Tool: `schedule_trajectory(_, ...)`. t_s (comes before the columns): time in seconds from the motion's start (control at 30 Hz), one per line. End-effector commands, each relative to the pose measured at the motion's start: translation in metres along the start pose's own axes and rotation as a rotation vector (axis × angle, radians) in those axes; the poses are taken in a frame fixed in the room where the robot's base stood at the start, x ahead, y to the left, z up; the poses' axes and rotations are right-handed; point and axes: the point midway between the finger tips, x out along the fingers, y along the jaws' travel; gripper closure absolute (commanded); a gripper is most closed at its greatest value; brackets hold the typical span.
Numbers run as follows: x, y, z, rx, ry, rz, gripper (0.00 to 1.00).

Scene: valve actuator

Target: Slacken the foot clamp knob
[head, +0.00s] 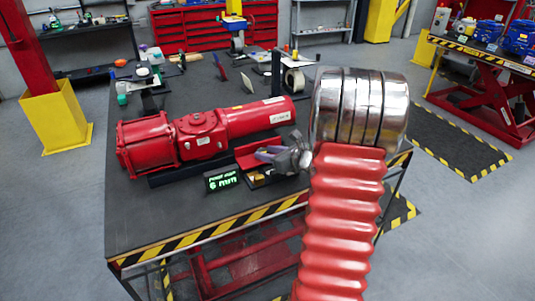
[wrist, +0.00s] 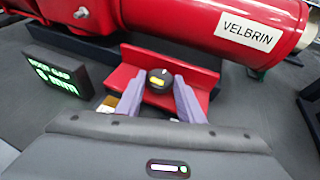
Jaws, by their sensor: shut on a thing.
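In the head view my gripper (head: 262,155) reaches in from the right at the same bracket. The knob is hidden there behind the fingers.
A small black display (wrist: 55,75) with green text, not clearly readable, stands left of the bracket. A white label reading VELBRIN (wrist: 247,29) is on the actuator's cylinder. The workbench (head: 135,215) has a striped front edge. A tape roll (head: 293,81) lies behind.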

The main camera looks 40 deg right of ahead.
Motion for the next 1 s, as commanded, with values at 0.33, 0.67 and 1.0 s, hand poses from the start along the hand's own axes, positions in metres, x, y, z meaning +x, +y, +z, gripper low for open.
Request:
schedule_trajectory(0.33,0.0,0.0,0.001,-0.001,-0.002,0.001,0.6)
schedule_trajectory(0.67,0.0,0.0,0.0,0.0,-0.001,0.0,0.47)
schedule_trajectory(1.0,-0.015,-0.001,0.0,0.001,-0.001,-0.003,0.47)
